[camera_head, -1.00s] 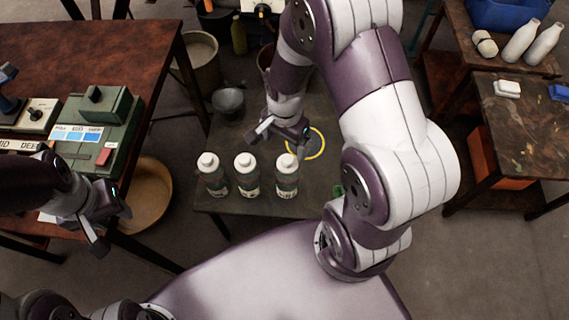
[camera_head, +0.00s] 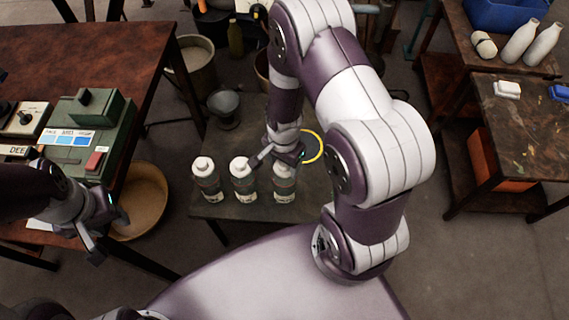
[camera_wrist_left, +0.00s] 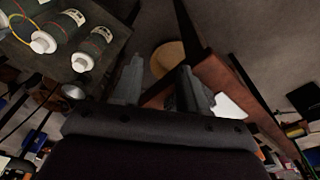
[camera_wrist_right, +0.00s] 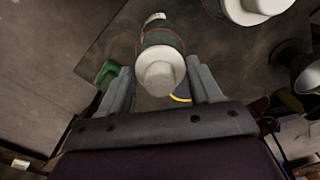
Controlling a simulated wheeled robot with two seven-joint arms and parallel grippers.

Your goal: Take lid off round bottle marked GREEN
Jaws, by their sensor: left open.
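Three round bottles with white lids stand upright in a row on a small dark table: a left bottle (camera_head: 207,183), a middle bottle (camera_head: 243,184) and a right bottle (camera_head: 284,187). Their labels are too small to read. My right gripper (camera_head: 278,160) is open over the right bottle; in the head view it hides that bottle's lid. In the right wrist view the right bottle's white lid (camera_wrist_right: 159,72) lies between the spread fingers, with visible gaps at both sides. My left gripper (camera_head: 106,232) is open and empty, left of the small table, well away from the bottles.
A yellow ring (camera_head: 321,150) marks the table behind the right bottle. A grey bowl (camera_head: 223,104) stands at the back left. A control box (camera_head: 85,125) sits on the brown table at left. A green object (camera_wrist_right: 107,73) lies near the right bottle.

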